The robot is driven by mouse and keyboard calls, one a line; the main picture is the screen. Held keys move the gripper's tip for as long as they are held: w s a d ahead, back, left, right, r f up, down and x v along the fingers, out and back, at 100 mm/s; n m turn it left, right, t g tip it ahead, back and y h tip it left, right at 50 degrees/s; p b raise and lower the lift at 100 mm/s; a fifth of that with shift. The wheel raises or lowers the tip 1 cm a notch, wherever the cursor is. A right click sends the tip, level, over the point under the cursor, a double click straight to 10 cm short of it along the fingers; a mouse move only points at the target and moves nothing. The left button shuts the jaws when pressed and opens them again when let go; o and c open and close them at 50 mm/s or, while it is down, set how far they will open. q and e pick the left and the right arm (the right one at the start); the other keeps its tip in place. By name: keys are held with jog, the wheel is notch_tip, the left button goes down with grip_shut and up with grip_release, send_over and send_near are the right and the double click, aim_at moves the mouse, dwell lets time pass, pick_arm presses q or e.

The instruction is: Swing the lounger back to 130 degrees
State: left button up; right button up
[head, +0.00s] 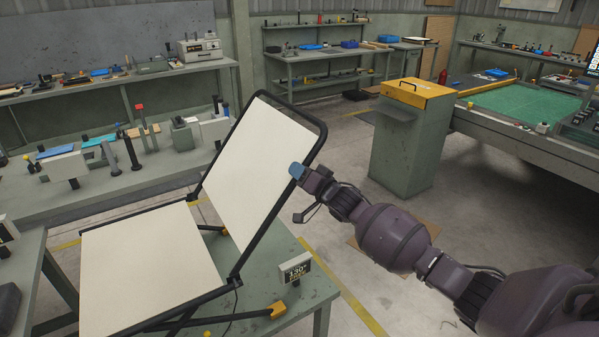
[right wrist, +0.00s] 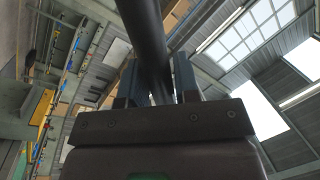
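The lounger has a cream seat panel (head: 150,270) lying nearly flat on a green-grey table and a cream back panel (head: 255,165) tilted up, both in dark tube frames. A small display (head: 295,269) beside the hinge seems to read 130°; its smaller second line is unclear. My right gripper (head: 297,171) is at the right side rail of the back frame, below its top corner. In the right wrist view the dark rail (right wrist: 145,30) runs between the fingers (right wrist: 157,80), which sit close against both sides. My left gripper is not in view.
A green cabinet with a yellow top (head: 418,88) stands right of the lounger, beside a bench with a green mat (head: 525,105). A cluttered bench (head: 110,185) is behind left. Floor between is open.

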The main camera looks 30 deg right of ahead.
jog(key=o, duration=0.3)
jog(key=v, duration=1.1)
jog(key=shift+r, duration=0.1)
dwell(0.5)
jog(key=s+a+f+n+g+h, duration=0.1)
jog(key=s+a+f+n+g, duration=0.1)
jog(key=s+a+f, duration=0.2)
jog(key=s+a+f+n+g+h, duration=0.1)
jog(key=s+a+f+n+g, duration=0.1)
jog(key=s+f, duration=0.9)
jog(key=s+a+f+n+g+h, duration=0.2)
jog(key=s+a+f, duration=0.3)
jog(key=s, duration=0.6)
jog(key=shift+s+a+f+n+g, duration=0.2)
jog(key=shift+f+g, duration=0.1)
jog(key=shift+f, duration=0.4)
jog(key=shift+s+a+f+n+g, duration=0.15)
jog(key=shift+f+g, duration=0.15)
jog(key=shift+f, duration=0.4)
